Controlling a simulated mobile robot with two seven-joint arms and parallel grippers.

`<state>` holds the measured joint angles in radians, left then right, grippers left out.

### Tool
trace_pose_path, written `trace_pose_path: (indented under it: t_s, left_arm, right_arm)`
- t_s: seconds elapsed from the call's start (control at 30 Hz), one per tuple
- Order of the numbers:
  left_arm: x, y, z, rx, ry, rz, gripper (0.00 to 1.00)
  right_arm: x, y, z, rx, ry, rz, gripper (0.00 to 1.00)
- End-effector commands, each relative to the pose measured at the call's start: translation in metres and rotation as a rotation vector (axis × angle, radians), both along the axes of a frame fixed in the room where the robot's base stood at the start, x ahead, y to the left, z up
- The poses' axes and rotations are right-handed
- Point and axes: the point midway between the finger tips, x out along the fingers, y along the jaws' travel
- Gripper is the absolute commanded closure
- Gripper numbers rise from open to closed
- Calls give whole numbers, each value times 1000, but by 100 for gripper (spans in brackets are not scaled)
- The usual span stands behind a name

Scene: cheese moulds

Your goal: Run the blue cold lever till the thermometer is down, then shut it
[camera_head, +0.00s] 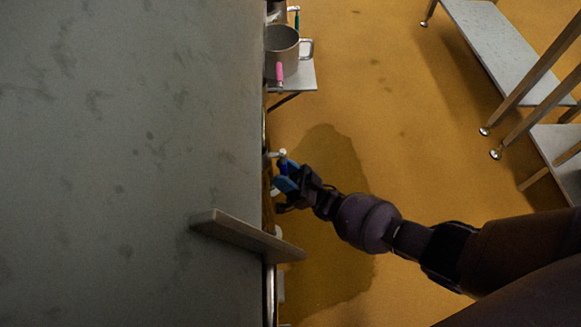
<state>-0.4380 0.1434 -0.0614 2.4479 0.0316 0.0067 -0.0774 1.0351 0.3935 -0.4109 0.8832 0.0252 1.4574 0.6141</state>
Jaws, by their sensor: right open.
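The blue cold lever (284,166) sticks out from the side of a large grey surface, at the middle of the head view. It has a pale fitting at its top end. My right gripper (283,182) is open, with its blue fingertips at the lever's lower part. I cannot tell whether they touch it. My right arm comes in from the lower right. My left gripper is not in view. I cannot make out a thermometer.
A metal pot (283,45) stands on a small side shelf (303,78) at the top, near a pink handle (279,72) and a green handle (297,21). A board (245,236) juts past the grey edge below my gripper. A dark wet patch (335,155) marks the floor. Benches stand at the upper right.

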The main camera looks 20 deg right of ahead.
Motion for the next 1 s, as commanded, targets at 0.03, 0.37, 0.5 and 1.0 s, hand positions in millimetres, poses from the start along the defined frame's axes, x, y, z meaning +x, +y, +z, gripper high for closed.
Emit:
trace_pose_path:
  t_s: [0.03,0.37,0.5,1.0]
  left_arm:
    - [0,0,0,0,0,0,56]
    - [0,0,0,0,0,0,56]
    - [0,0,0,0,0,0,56]
    - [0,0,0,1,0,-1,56]
  right_arm:
    - [-1,-2,-2,-1,1,-1,56]
    - [-22,-29,-34,-3,4,-2,56]
    - [-30,-39,-46,-2,3,-1,56]
    - [-46,-60,-70,-1,2,0,56]
